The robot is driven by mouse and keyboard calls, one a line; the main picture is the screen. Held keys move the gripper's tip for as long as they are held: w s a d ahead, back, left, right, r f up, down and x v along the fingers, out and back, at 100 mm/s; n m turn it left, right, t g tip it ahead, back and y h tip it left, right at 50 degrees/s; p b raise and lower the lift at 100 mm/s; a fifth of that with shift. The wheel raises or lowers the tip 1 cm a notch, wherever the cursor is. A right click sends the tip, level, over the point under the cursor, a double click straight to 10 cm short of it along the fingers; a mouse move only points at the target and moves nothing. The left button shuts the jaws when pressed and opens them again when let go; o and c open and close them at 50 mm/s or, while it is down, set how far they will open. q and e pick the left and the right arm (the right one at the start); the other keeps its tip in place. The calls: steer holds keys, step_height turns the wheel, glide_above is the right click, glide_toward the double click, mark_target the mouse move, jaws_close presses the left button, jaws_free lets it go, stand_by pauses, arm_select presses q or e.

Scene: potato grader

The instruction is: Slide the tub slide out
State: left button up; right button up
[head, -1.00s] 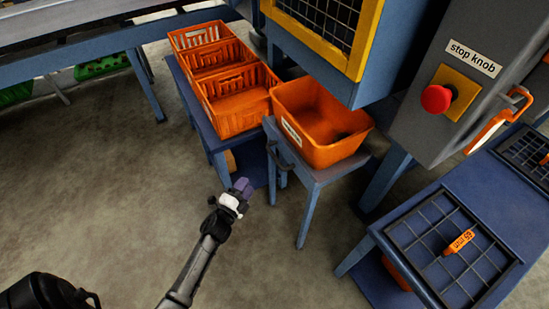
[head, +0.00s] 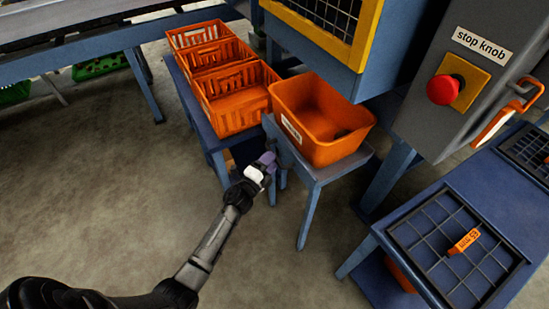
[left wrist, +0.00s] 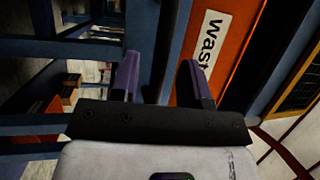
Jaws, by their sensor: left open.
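The orange tub (head: 330,150) with a white label sits on a blue slide (head: 318,172) that looks like a small table. Its label, partly reading "wast", shows in the left wrist view (left wrist: 208,42). My left gripper (head: 270,160) is at the slide's left front corner, where a dark handle is mostly hidden behind it. In the left wrist view its two purple fingers (left wrist: 162,80) are apart, with a blue bar of the slide (left wrist: 167,45) seen beyond the gap. I cannot tell whether they touch the handle. My right gripper is out of view.
Several orange crates (head: 236,122) stand on a blue bench left of the tub. A grey box with a red stop knob (head: 444,90) and a blue table with a grid (head: 425,225) are at the right. The floor (head: 120,200) in front is clear.

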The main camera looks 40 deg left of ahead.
arm_select(q)
steer(key=shift+w+r, duration=0.25)
steer(key=shift+w, duration=1.05)
jaws_close()
